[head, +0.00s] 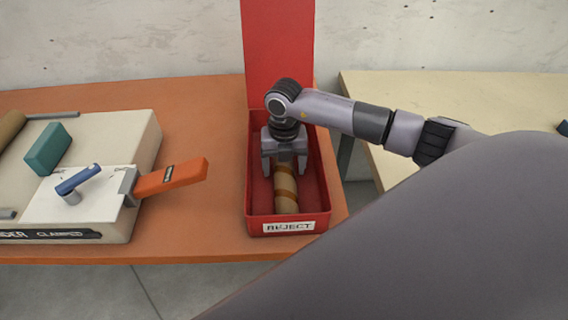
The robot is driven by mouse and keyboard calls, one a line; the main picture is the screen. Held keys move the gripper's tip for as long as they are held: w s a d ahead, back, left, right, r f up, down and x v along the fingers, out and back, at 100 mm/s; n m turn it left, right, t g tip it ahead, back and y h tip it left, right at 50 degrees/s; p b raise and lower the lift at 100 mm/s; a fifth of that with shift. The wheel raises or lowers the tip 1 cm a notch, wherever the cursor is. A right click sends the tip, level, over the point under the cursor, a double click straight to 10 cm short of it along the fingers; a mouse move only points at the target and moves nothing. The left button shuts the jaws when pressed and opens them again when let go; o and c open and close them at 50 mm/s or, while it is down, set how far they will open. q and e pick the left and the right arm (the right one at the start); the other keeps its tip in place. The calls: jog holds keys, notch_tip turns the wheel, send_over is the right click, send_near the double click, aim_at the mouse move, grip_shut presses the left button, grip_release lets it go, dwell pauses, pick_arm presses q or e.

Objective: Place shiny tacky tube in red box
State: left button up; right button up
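The red box (252,199) stands on the orange table with its tall lid open at the back and a "REJECT" label on its front. A brown tube (286,192) with darker bands lies inside it, lengthwise from back to front. My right gripper (285,172) reaches down into the box over the tube's back end, one finger on each side of it. The fingers look spread wider than the tube, and the tube appears to rest on the box floor. My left gripper is not in view.
A cream winder (140,132) labelled "CLAMPED" stands at left, with an orange handle (172,178), a teal block (48,149) and a blue lever (78,179). Another brown tube (10,125) shows at its far left edge. A pale table (400,92) stands at right, across a gap.

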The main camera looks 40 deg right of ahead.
jog(key=shift+r, duration=0.25)
notch_tip(320, 180, up, 12)
dwell(0.4)
jog(key=shift+f, duration=0.15)
dwell(0.3)
